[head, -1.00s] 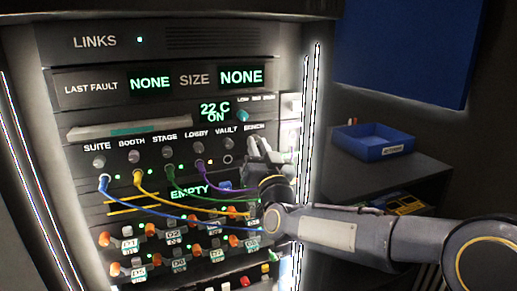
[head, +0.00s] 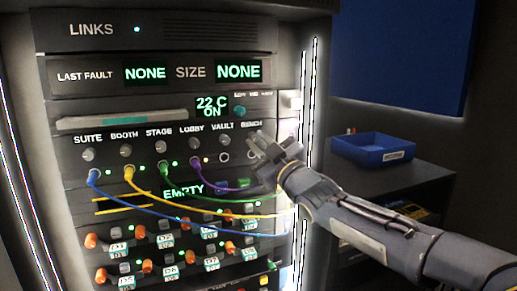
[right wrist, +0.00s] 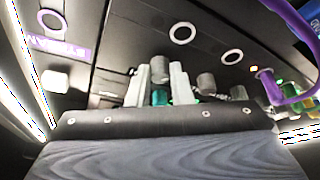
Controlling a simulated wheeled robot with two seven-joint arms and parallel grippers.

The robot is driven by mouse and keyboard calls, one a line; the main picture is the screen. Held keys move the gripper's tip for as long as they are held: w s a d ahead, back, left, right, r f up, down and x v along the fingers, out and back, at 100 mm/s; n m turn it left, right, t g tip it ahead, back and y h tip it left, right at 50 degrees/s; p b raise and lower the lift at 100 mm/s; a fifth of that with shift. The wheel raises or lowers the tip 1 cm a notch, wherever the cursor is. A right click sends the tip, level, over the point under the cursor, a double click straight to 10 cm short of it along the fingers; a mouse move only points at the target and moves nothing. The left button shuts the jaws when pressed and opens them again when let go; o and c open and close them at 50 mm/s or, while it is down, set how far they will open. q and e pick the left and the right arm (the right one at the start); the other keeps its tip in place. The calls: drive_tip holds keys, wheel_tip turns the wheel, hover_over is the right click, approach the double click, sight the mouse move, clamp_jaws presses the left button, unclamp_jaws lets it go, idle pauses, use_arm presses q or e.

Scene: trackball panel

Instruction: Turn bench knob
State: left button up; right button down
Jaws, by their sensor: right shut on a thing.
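The BENCH label (head: 251,126) sits at the right end of a row of small grey knobs on the rack panel. In the head view my right gripper (head: 264,145) reaches in from the lower right and covers the knob under that label. In the right wrist view its two pale fingers (right wrist: 159,85) are shut on a grey knob, the bench knob (right wrist: 158,70), of which only a little shows between them. Whether the knob has turned cannot be told. The vault knob (head: 225,140) stands just left of the gripper. My left gripper is not in view.
Blue, yellow, green and purple cables (head: 233,188) hang from the ports below the knobs, close under my right gripper. A teal knob (head: 267,111) sits above it. A blue bin (head: 372,150) stands on a dark cabinet at the right.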

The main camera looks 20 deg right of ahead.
drive_tip(key=n+p, duration=0.1)
drive_tip(key=n, duration=0.1)
drive_tip(key=n+g+y+p, duration=0.1)
drive_tip(key=n+p, duration=0.1)
drive_tip(key=r+n+g+y+p, duration=0.1)
drive_tip(key=n+p, duration=0.1)
drive_tip(key=shift+d+n, duration=0.25)
drive_tip(key=shift+n, duration=0.15)
drive_tip(key=shift+f+n+g+y+p, duration=0.15)
drive_tip(key=shift+n+g+p, duration=0.25)
drive_tip(key=shift+n+p, duration=0.45)
drive_tip(key=shift+r+n+g+y+p, duration=0.15)
drive_tip(key=shift+n+g+p, duration=0.25)
drive_tip(key=shift+n+p, duration=0.4)
drive_tip(key=shift+f, duration=0.15)
drive_tip(key=c, duration=1.3)
unclamp_jaws()
drive_tip(key=v, duration=0.7)
drive_tip(key=shift+s, duration=0.35)
